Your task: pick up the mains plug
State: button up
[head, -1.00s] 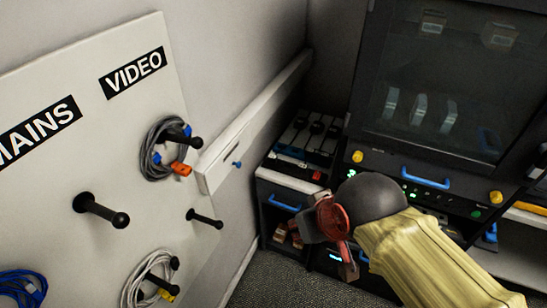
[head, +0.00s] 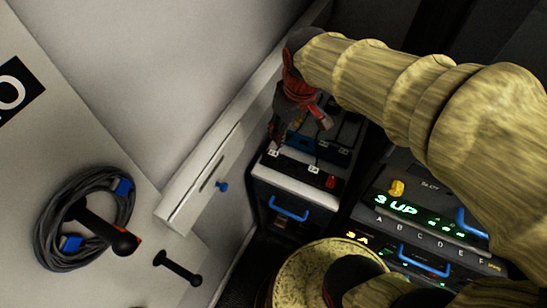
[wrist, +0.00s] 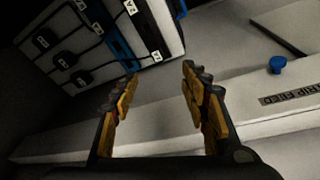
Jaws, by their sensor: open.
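Several black plugs sit in a row on the pale top of a low unit in the wrist view, at upper left; one black plug (wrist: 57,77) is nearest the lower edge of that row. Black cords run from them toward small white labels. I cannot tell which one is the mains plug. My gripper (wrist: 160,80) is open and empty, with its fingers apart and clear of the plugs, to their right in this view. In the head view my gripper (head: 300,124) is over the low unit (head: 291,168) and hides part of its top.
A pale wall rail (head: 205,180) with a blue knob (head: 222,187) runs beside the unit. A dark cable coil (head: 42,222) with blue connectors hangs on a board peg at left. A rack (head: 425,215) with lit green text stands at right.

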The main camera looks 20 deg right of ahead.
aim_at(275, 154)
jog(key=w+f+n+g+b, duration=0.1)
jog(key=w+f, duration=0.2)
jog(key=f, duration=0.3)
jog(key=w+f+n+g+b, duration=0.1)
jog(key=w+f, duration=0.2)
jog(key=f, duration=0.2)
jog(key=w+f+n+b, duration=0.2)
jog(key=w+f, duration=0.1)
jog(key=f, duration=0.3)
jog(key=shift+w+f+g, duration=0.25)
jog(key=shift+f+g, duration=0.05)
jog(key=shift+g, duration=0.1)
notch_tip(275, 154, down, 8)
jog(key=b, duration=0.4)
jog(key=shift+f, duration=0.1)
jog(key=shift+c, duration=1)
grip_shut()
